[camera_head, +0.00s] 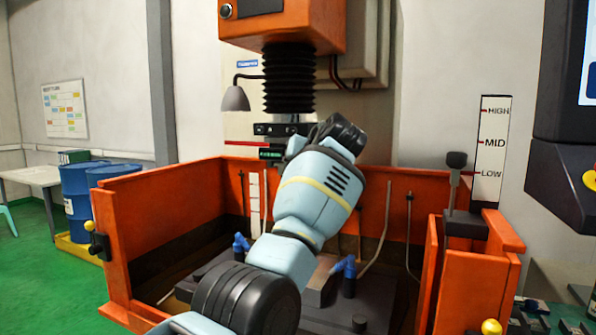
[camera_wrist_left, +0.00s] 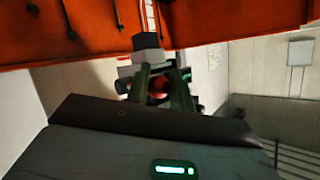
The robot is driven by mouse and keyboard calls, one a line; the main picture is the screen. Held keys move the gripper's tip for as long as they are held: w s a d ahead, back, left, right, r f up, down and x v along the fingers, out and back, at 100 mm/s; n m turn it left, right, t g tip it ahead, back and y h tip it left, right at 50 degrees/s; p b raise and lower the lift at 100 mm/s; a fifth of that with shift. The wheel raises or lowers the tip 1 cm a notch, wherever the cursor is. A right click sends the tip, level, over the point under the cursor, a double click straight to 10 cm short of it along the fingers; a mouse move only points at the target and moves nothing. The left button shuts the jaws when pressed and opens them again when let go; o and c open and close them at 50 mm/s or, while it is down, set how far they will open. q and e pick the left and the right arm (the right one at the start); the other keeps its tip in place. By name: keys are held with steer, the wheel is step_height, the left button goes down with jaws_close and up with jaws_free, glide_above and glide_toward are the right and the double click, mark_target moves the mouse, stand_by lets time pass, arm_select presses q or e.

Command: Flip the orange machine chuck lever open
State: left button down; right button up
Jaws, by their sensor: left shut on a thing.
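The machine chuck (camera_head: 283,129) hangs under the black bellows in the head view. A thin red-orange lever (camera_head: 243,145) sticks out to the left just below it. My left arm reaches up to the chuck, and its wrist hides the gripper tips in that view. In the left wrist view my left gripper (camera_wrist_left: 160,86) has its two dark fingers on either side of the lever's red-orange end (camera_wrist_left: 157,88) and is shut on it. The pale chuck block (camera_wrist_left: 146,60) is just beyond the fingers. My right gripper is not in view.
An orange tank (camera_head: 150,210) surrounds the work area, with blue nozzles (camera_head: 240,243) and a dark fixture inside. A level gauge (camera_head: 489,150) stands at right, and a dark control panel (camera_head: 565,110) hangs at the far right. Blue drums (camera_head: 78,195) stand at left.

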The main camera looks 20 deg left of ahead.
arm_select(q)
steer(key=shift+s+r, duration=0.1)
steer(key=shift+r, duration=0.75)
steer(key=c, duration=1.4)
jaws_free()
steer(key=shift+c, duration=0.2)
steer(key=shift+o, duration=1)
steer(key=shift+f, duration=0.35)
steer(key=v, duration=0.7)
steer(key=shift+d+r, duration=0.3)
steer(key=shift+s, duration=0.1)
